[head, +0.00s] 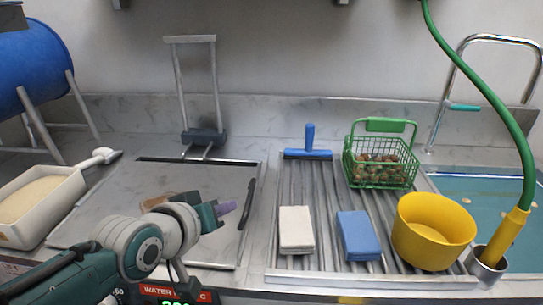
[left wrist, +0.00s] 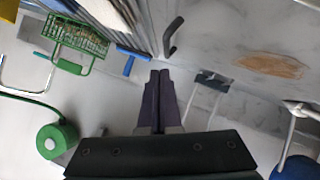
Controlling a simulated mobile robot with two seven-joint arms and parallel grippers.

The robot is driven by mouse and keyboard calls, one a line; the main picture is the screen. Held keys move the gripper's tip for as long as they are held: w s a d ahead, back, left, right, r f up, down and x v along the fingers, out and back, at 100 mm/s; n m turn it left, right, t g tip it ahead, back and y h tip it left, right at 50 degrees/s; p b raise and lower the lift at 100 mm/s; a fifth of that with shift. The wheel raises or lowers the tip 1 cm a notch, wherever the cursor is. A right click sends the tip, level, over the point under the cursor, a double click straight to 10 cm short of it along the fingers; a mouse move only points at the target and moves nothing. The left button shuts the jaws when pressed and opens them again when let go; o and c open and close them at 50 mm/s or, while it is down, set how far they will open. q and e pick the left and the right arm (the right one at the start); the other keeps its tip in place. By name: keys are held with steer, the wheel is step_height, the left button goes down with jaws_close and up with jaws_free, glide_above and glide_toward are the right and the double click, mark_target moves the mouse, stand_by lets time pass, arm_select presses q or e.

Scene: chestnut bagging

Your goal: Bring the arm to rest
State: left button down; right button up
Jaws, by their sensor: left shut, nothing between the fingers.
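My left gripper (head: 227,208) is above the marble-patterned lid on the left half of the counter, reaching in from the lower left. In the left wrist view its two dark fingers (left wrist: 159,88) are together with nothing between them. The lid's dark handle (head: 247,204) is just right of the fingertips in the head view and shows above them in the left wrist view (left wrist: 173,37). My right gripper is in neither view.
A green basket of chestnuts (head: 380,158), a yellow bucket (head: 433,232), a white block (head: 296,230), a blue block (head: 358,236) and a blue squeegee (head: 308,143) are on the ribbed drainer. A white bin (head: 40,205) is at left. A green hose (head: 490,105) hangs at right.

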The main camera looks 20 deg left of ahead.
arm_select(q)
steer(key=s+d+r+m+g+p, duration=0.1)
steer(key=s+d+r+m+g, duration=0.15)
steer(key=s, duration=0.65)
steer(key=s+d+r+m+g, duration=0.1)
steer(key=s+r+m+g, duration=0.2)
steer(key=s, duration=0.6)
steer(key=s+d+r+m+g+p, duration=0.1)
steer(key=s+r+m+g, duration=0.15)
steer(key=s, duration=0.65)
step_height(320, 180, up, 36)
steer(key=p, duration=3.6)
steer(key=shift+s+r+g, duration=0.15)
steer(key=shift+s+g, duration=0.15)
steer(key=shift+s, duration=0.15)
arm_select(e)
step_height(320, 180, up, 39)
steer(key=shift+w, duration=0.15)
arm_select(q)
steer(key=shift+d, duration=0.1)
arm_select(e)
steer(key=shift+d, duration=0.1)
